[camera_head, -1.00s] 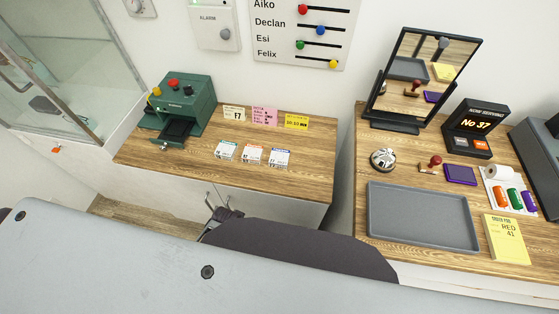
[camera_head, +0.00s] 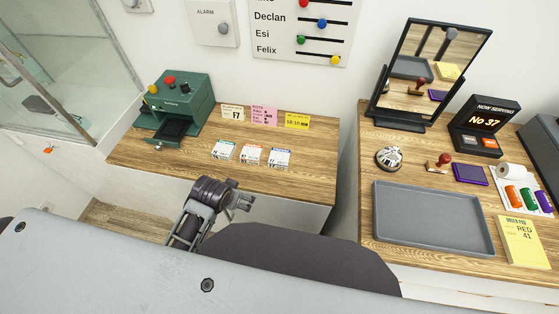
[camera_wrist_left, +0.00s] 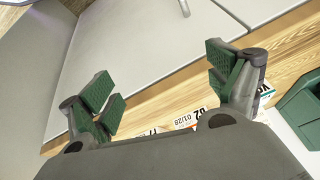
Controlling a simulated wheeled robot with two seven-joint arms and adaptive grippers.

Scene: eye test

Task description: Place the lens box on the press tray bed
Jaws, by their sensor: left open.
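Three small white lens boxes lie in a row on the left wooden desk: one with a teal label (camera_head: 223,151), one with an orange label (camera_head: 251,155) and one with a blue label (camera_head: 279,158). Parts of printed boxes also show in the left wrist view (camera_wrist_left: 190,118). The green press (camera_head: 182,104) stands at the desk's left, its dark tray bed (camera_head: 173,133) pulled out in front and bare. My left gripper (camera_head: 246,200) is at the desk's front edge, nearer me than the boxes. Its green-padded fingers (camera_wrist_left: 162,76) are open and empty. My right gripper is not in view.
Note cards (camera_head: 264,116) stand behind the boxes. A gap separates this desk from the right one, which holds a grey tray (camera_head: 432,243), a bell (camera_head: 389,158), a mirror (camera_head: 428,72) and a number display (camera_head: 483,125). Desk right of the boxes is clear.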

